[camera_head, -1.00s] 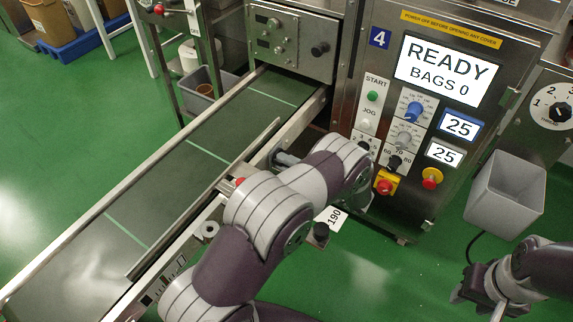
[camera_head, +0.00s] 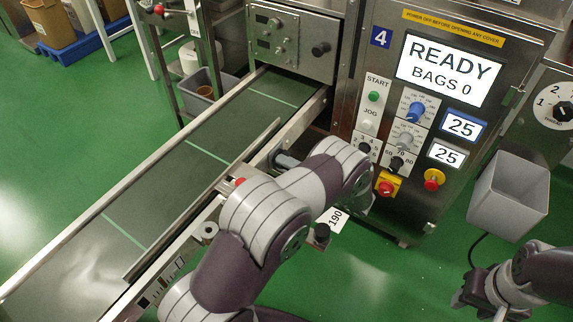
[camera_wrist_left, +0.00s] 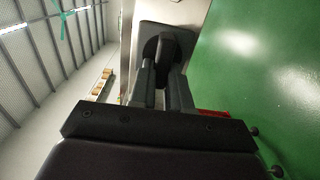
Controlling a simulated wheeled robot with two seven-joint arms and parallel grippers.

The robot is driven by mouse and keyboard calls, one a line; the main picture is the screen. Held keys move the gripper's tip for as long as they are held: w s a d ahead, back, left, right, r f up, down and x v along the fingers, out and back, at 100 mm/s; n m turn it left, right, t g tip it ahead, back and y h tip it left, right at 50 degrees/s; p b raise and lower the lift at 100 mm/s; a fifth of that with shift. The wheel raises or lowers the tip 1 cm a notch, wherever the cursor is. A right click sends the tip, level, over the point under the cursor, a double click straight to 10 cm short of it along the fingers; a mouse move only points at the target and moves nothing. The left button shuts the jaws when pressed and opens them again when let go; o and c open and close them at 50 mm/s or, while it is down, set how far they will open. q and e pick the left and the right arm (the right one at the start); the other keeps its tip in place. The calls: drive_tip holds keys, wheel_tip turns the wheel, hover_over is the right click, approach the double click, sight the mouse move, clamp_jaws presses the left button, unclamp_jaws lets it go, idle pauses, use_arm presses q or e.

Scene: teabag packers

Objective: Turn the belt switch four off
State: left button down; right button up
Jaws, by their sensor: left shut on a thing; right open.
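In the left wrist view, a black switch knob (camera_wrist_left: 165,48) stands on a dark rounded plate (camera_wrist_left: 185,32). The two fingers of my left gripper (camera_wrist_left: 163,78) are shut on the knob, one on either side. In the head view my left arm comes up over the belt conveyor's near side, and its wrist hides the gripper and the knob. I cannot read the knob's marking or setting. My right gripper (camera_head: 482,300) is open and empty at the lower right, above the floor.
The green belt (camera_head: 165,185) runs diagonally at left, with a red button (camera_head: 239,181) on its side rail. Machine 4's display (camera_head: 450,69) reads READY, BAGS 0. A red-and-yellow switch (camera_head: 386,187) and a red stop button (camera_head: 434,179) sit below. A grey bin (camera_head: 510,195) hangs at right.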

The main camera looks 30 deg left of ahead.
use_arm(q)
drive_tip(key=c, duration=1.1)
unclamp_jaws()
drive_tip(key=d, duration=0.8)
drive_tip(key=s+d, duration=0.1)
drive_tip(key=d, duration=0.3)
drive_tip(key=shift+d+p, duration=0.35)
drive_tip(key=shift+d, duration=0.05)
drive_tip(key=shift+f, duration=0.1)
